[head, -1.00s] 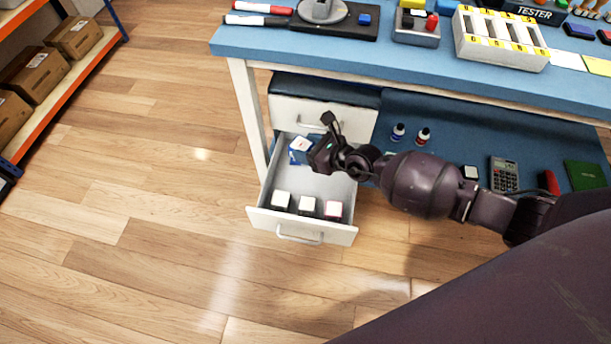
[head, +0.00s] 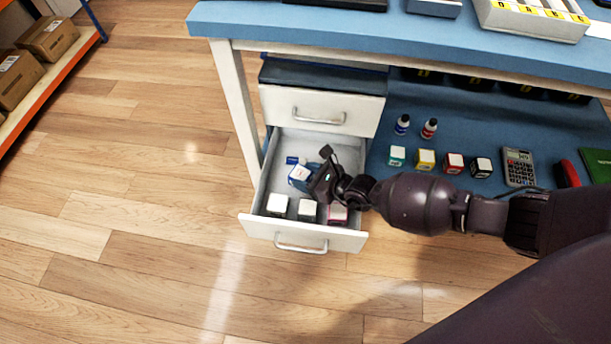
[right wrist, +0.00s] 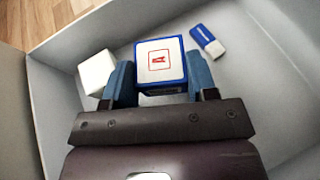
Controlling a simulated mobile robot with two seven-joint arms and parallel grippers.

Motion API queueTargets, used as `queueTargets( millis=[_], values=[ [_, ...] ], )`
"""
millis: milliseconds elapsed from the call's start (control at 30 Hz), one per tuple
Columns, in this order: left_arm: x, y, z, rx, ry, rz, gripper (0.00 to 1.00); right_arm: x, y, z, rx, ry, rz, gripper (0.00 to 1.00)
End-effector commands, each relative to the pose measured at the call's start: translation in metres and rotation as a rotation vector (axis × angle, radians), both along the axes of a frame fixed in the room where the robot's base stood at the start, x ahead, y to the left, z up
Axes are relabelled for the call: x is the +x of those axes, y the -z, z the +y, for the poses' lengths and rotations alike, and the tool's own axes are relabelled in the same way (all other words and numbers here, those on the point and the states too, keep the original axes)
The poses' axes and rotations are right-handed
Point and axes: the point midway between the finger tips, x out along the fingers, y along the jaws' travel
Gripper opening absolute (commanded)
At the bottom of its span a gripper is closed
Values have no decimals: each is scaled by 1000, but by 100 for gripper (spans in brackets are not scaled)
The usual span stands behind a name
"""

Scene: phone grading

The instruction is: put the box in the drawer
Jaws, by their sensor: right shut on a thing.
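The drawer (head: 345,239) is pulled open below the table. My right gripper (head: 312,181) reaches into it and is shut on a blue box with a white top (head: 299,173). In the right wrist view the box (right wrist: 160,62) sits between the two blue fingers, with a red mark on its white top. I cannot tell whether the box touches the drawer floor. Three white-topped boxes stand along the drawer's front: two dark ones (head: 277,204) (head: 307,210) and a pink-red one (head: 337,215). My left gripper is not in view.
A small blue and white item (right wrist: 207,40) lies in the drawer beside the box. A closed drawer (head: 318,110) is above. On the lower shelf at right stand two bottles (head: 402,125) (head: 429,128), several small boxes (head: 425,160) and a calculator (head: 518,167). Floor at left is clear.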

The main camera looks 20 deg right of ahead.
Motion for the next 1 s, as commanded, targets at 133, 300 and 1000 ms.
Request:
queueTargets(
  millis=[133, 300, 1000],
  values=[
    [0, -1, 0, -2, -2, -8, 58, 1, 1, 0, 1, 0, -3, 25],
    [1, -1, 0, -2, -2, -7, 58, 1, 0, 0, 0, -1, -4, 25],
    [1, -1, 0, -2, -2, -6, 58, 1, 13, 0, 0, 0, -1, 69]
  ],
)
